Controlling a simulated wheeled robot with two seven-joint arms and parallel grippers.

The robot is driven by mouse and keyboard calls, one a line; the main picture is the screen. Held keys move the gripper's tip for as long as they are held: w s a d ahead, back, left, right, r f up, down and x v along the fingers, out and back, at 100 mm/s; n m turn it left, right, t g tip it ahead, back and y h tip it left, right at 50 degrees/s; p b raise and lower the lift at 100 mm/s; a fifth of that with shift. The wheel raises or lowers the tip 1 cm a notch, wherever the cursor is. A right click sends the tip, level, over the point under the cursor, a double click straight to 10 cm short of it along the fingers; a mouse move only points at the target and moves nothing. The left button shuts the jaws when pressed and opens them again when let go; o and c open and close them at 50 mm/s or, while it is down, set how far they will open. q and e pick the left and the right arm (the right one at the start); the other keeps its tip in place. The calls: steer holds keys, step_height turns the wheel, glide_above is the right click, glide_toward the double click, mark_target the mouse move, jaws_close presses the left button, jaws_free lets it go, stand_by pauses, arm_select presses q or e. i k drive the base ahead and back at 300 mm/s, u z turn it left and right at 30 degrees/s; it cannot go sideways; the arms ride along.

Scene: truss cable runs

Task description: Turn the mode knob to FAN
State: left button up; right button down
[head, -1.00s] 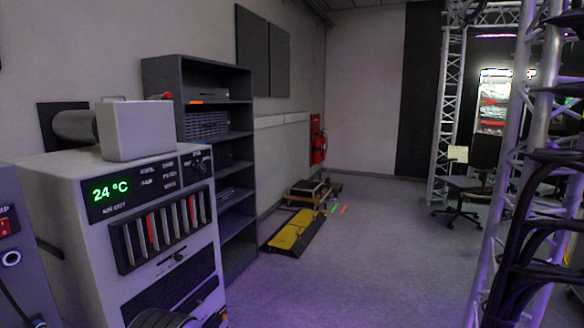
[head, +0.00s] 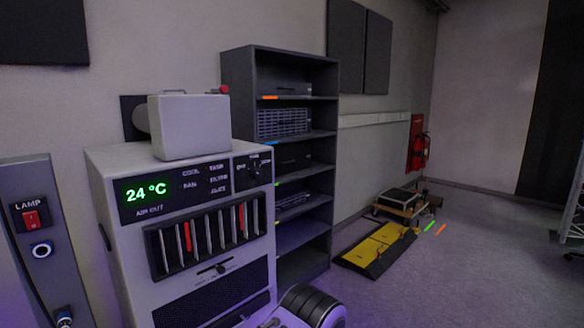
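The mode knob (head: 254,168) is a small dark dial at the upper right of the front panel of a light grey air unit (head: 120,200). Small labels stand around it, too small to read surely, so its setting cannot be told. The unit's display (head: 147,191) reads 24 °C in green, with small lettering to its right. Below are a vent (head: 205,235) with upright slats, some red, and a slider (head: 218,268). A dark ribbed and white part, likely of my arm, shows at the bottom centre. Neither gripper's fingers are in view.
A grey panel (head: 35,235) with a red LAMP switch (head: 32,218) stands left of the unit. A dark shelf rack (head: 325,160) stands behind it to the right. A yellow-black ramp (head: 375,248) and a low trolley (head: 402,203) lie farther right. The floor (head: 470,270) at right is clear.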

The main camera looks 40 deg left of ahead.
mark_target(257, 173)
steer(key=i, duration=1.35)
steer(key=u, duration=1.3)
